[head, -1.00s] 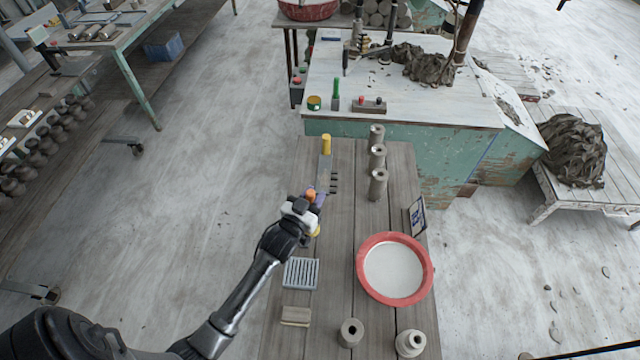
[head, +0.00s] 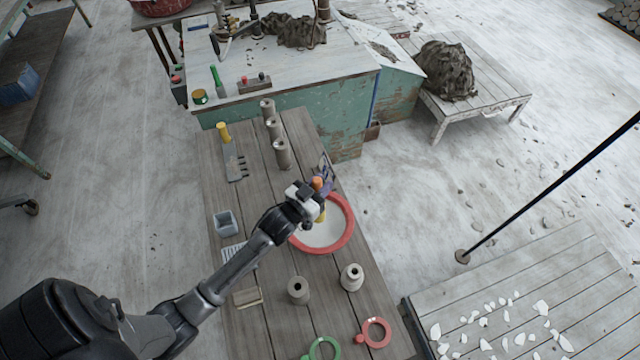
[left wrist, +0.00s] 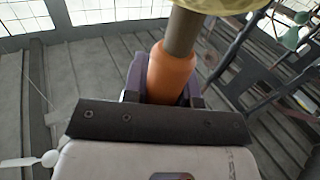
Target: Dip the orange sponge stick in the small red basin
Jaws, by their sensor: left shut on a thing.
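My left gripper (head: 318,187) is shut on the orange sponge stick (head: 317,182). In the left wrist view the stick's orange grip (left wrist: 172,72) sits between the purple fingers, with a brown shaft and part of the pale yellow sponge beyond it. In the head view the yellow sponge end points down over the small red basin (head: 347,236). The basin stands on the plank table and holds a whitish liquid. I cannot tell whether the sponge touches the liquid. The gripper and wrist hide the basin's upper left part. My right gripper is not in view.
On the plank table (head: 262,325), a grey tub (head: 225,223) and a slatted tray stand left of the basin. Clay cylinders (head: 282,155) stand behind, and two clay pieces (head: 298,291) in front. Red (head: 376,332) and green rings lie near the front.

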